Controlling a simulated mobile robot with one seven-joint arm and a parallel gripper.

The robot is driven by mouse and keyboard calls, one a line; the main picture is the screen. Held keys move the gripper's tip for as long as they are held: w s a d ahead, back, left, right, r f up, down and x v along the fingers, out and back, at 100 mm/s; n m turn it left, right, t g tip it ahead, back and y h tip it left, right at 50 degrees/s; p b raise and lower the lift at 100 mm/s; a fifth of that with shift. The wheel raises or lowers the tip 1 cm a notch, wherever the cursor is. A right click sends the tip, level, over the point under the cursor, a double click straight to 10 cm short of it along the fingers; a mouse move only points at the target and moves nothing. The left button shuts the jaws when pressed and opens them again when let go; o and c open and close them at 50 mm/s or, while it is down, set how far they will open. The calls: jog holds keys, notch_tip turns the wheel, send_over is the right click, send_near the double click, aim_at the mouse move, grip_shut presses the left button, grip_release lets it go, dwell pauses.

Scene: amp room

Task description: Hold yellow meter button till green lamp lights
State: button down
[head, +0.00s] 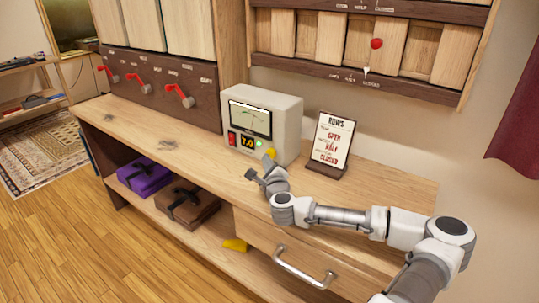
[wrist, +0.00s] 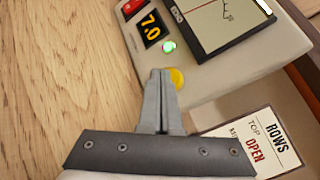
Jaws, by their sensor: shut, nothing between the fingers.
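The meter (head: 287,112) is a pale box on the wooden bench, with a dial screen, a red switch and a display reading 7.0. Its round yellow button (head: 271,154) is at the lower right of the front face and also shows in the wrist view (wrist: 178,78). The green lamp (head: 258,143) glows bright green, also in the wrist view (wrist: 169,47). My gripper (head: 266,168) is shut and empty, right at the button. In the wrist view its fingertips (wrist: 160,74) overlap the button's left edge; I cannot tell whether they press it.
A sign headed ROWS (head: 331,141) stands on the bench (head: 190,143) just right of the meter. Red levers (head: 144,82) line a panel to the left. A purple case (head: 144,177) and a brown case (head: 187,203) lie on the shelf below. The bench top left of the meter is mostly clear.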

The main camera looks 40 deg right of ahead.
jog(key=shift+s+a, duration=0.15)
jog(key=shift+a, duration=0.3)
jog(key=shift+a, duration=0.15)
jog(key=shift+s+a+p, duration=0.1)
jog(key=shift+s+a, duration=0.2)
jog(key=shift+a, duration=0.45)
jog(key=shift+s+a+p, duration=0.15)
jog(key=shift+s+a, duration=0.1)
jog(key=shift+a, duration=0.5)
jog(key=shift+s+a+p, duration=0.1)
jog(key=shift+s+a, duration=0.2)
jog(key=shift+a, duration=0.45)
jog(key=shift+w+a, duration=0.1)
